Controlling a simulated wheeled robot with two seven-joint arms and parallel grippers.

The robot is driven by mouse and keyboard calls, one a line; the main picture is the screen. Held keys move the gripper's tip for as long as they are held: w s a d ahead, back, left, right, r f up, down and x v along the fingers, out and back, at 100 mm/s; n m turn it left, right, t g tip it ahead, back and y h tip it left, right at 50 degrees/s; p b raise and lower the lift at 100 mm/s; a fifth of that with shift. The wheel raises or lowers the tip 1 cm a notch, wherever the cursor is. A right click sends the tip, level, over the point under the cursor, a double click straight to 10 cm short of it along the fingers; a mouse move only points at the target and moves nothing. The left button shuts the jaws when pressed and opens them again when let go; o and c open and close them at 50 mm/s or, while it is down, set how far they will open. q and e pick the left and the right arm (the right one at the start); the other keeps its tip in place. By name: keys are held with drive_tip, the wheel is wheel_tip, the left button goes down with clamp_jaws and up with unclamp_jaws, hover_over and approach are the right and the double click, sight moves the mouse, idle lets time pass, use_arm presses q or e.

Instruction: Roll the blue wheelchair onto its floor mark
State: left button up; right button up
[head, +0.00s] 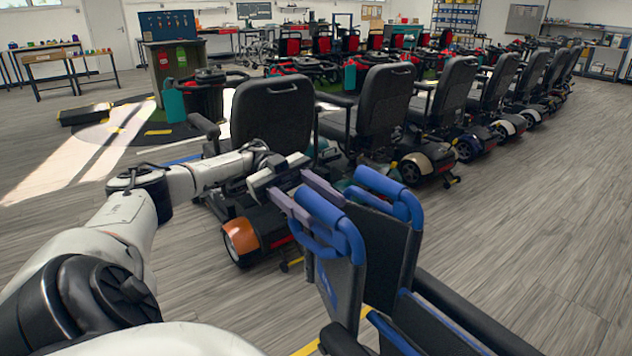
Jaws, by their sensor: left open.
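The blue wheelchair (345,285) stands in the lower middle of the head view, with blue push handles, black panels and black armrests. Its front and wheels are cut off or hidden. My left gripper (306,197) is open, its two grey fingers pointing at the wheelchair's left push handle (335,222). The fingertips overlap that handle in the picture; I cannot tell whether they touch it. The other push handle (392,190) is free. Short yellow floor lines (308,347) show beside and below the wheelchair; I cannot tell whether they are its floor mark. My right gripper is not in view.
A row of mobility scooters with black seats (272,113) runs from behind my left gripper toward the back right. The nearest has an orange wheel cover (240,237), close to the wheelchair. Open wooden floor (540,215) lies to the right.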

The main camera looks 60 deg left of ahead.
use_arm(q)
wheel_tip(320, 180, up, 10)
drive_tip(key=shift+r+p, duration=0.1)
drive_tip(key=shift+p, duration=0.75)
